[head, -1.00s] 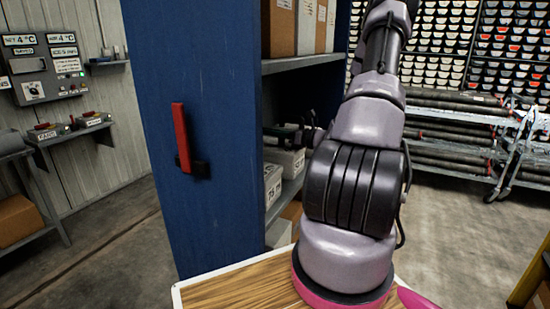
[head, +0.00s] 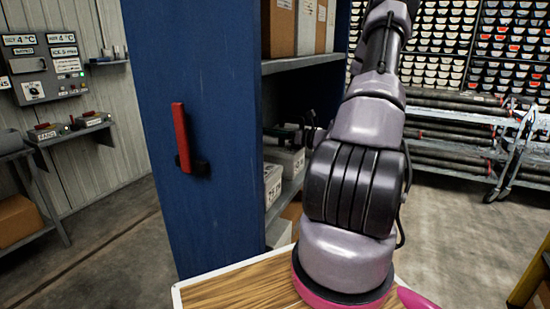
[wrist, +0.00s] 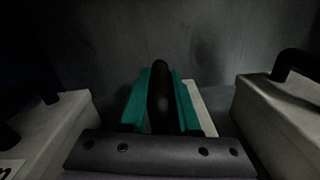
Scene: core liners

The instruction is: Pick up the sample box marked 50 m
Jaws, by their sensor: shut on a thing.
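In the wrist view, my gripper (wrist: 161,100) has its two teal finger pads on either side of a black handle (wrist: 159,88) and is shut on it. The handle belongs to a pale sample box (wrist: 201,108), mostly hidden behind the fingers and the dark palm. Its mark does not show, so I cannot tell whether it reads 50 m. In the head view, my arm reaches into the blue shelving unit and hides most of the gripper. A pale box with a label (head: 272,184) on the lower shelf seems to read 75.
Pale boxes stand close on the left (wrist: 50,135) and right (wrist: 277,125) in the wrist view. The blue side panel (head: 215,120) and the upper shelf (head: 300,63) bound the bay. Cardboard boxes (head: 281,28) stand above. A wooden-topped surface (head: 240,291) lies in front.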

